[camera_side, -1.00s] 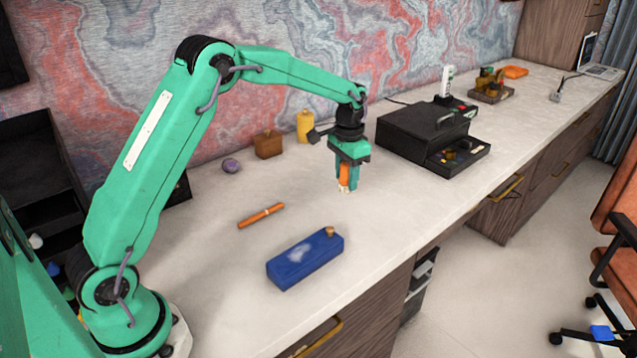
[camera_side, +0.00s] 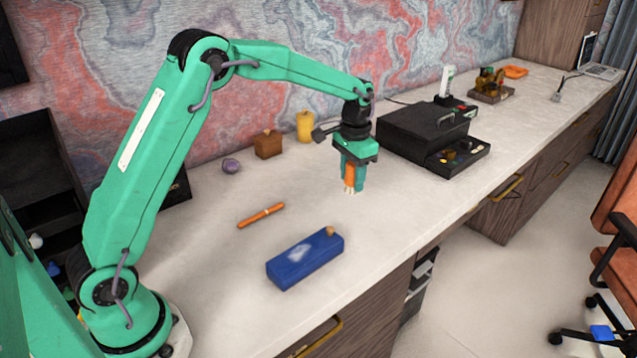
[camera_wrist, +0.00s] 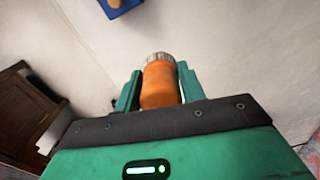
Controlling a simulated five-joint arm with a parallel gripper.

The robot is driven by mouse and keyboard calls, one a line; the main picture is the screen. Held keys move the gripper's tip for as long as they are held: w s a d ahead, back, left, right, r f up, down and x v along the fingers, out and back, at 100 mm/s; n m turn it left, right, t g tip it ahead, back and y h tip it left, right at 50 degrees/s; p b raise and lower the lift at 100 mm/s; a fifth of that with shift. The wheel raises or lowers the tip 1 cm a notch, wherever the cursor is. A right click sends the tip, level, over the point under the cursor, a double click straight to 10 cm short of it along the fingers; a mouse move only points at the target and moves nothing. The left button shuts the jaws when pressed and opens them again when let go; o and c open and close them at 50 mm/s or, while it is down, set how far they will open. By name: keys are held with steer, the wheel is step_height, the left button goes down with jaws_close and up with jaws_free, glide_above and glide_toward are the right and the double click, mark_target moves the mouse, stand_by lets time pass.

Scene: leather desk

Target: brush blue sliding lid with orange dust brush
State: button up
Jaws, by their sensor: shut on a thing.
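My gripper (camera_side: 353,186) is shut on the orange dust brush (camera_side: 349,176) and holds it upright, pale bristles down, just above or at the desk top; I cannot tell if they touch. In the wrist view the brush (camera_wrist: 161,84) sits between both fingers. The blue sliding lid (camera_side: 318,262) is on a blue box near the desk's front edge, with a pale dusty patch on top and a small wooden knob at its far end. It is nearer the camera and left of my gripper. A blue corner of it (camera_wrist: 120,5) shows at the wrist view's top edge.
An orange stick (camera_side: 261,215) lies left of the lid. A purple stone (camera_side: 230,166), a wooden block (camera_side: 268,145) and a yellow bottle (camera_side: 304,127) stand by the wall. A black box (camera_side: 423,130) with an open drawer is right of my gripper. Desk between brush and lid is clear.

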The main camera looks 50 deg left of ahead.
steer(key=shift+s+d+r, duration=0.15)
steer(key=shift+s, duration=0.25)
steer(key=shift+s+d+r, duration=0.1)
steer(key=shift+s+d, duration=0.05)
steer(key=shift+s, duration=0.25)
steer(key=s+d, duration=0.3)
steer(key=s, duration=1.1)
steer(key=shift+s+r, duration=0.35)
steer(key=shift+d+f, duration=0.1)
